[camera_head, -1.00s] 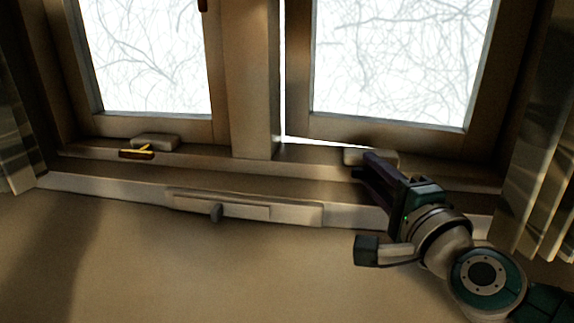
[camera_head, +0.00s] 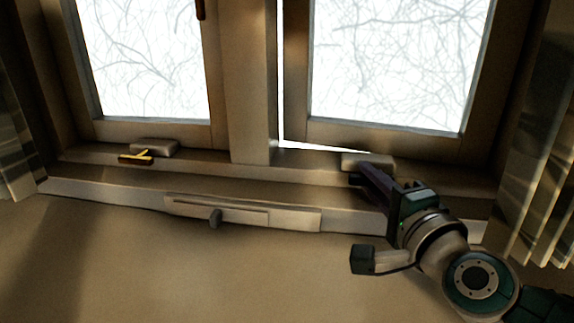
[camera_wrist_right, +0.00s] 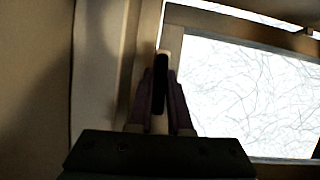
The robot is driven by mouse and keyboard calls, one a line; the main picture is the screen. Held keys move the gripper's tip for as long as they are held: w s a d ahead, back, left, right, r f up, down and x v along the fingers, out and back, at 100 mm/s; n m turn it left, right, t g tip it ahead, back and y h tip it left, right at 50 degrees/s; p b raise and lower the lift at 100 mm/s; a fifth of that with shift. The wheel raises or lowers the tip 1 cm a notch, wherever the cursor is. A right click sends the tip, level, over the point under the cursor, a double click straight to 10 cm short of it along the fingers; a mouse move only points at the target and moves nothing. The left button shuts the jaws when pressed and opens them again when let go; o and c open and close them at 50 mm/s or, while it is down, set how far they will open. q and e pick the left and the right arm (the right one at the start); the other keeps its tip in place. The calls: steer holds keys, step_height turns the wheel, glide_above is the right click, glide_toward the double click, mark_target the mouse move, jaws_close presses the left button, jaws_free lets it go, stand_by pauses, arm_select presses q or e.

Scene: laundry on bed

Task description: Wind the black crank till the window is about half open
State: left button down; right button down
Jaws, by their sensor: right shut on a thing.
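The right window sash (camera_head: 388,132) stands slightly open, with a thin bright gap along its left and bottom edges. A pale crank housing (camera_head: 366,161) sits on the sill below it. My right gripper (camera_head: 362,184) is at this housing, just below and in front of it. In the right wrist view the black crank (camera_wrist_right: 160,82) shows as a dark upright piece between the fingers of my right gripper (camera_wrist_right: 160,100), which is shut on it. In the head view the fingers mostly hide the crank. My left gripper is not in view.
A second housing (camera_head: 154,147) with a yellow and brown crank (camera_head: 136,157) sits under the left window (camera_head: 150,60). Curtains (camera_head: 538,170) hang at both sides.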

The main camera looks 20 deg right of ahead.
steer(key=n+g+p, duration=0.1)
steer(key=n+p, duration=0.1)
steer(key=p, duration=0.1)
steer(key=n+g+p, duration=0.1)
steer(key=n+p, duration=0.1)
steer(key=p, duration=0.2)
steer(key=n+g+h+p, duration=0.1)
steer(key=n+p, duration=0.1)
steer(key=p, duration=0.1)
steer(key=shift+r+n, duration=0.3)
steer(key=shift+n, duration=0.1)
steer(key=n+g+h+p, duration=0.1)
steer(key=n+p, duration=0.1)
steer(key=shift+a+f+p, duration=0.1)
steer(key=shift+p, duration=0.2)
steer(key=shift+f+n+g+h, duration=0.1)
steer(key=shift+n+g+h, duration=0.5)
steer(key=shift+n, duration=0.4)
steer(key=shift+n+g+h, duration=0.3)
steer(key=shift+n+h, duration=0.2)
steer(key=shift+n, duration=0.4)
steer(key=c, duration=0.8)
jaws_free()
steer(key=shift+f, duration=0.1)
steer(key=shift+c, duration=0.2)
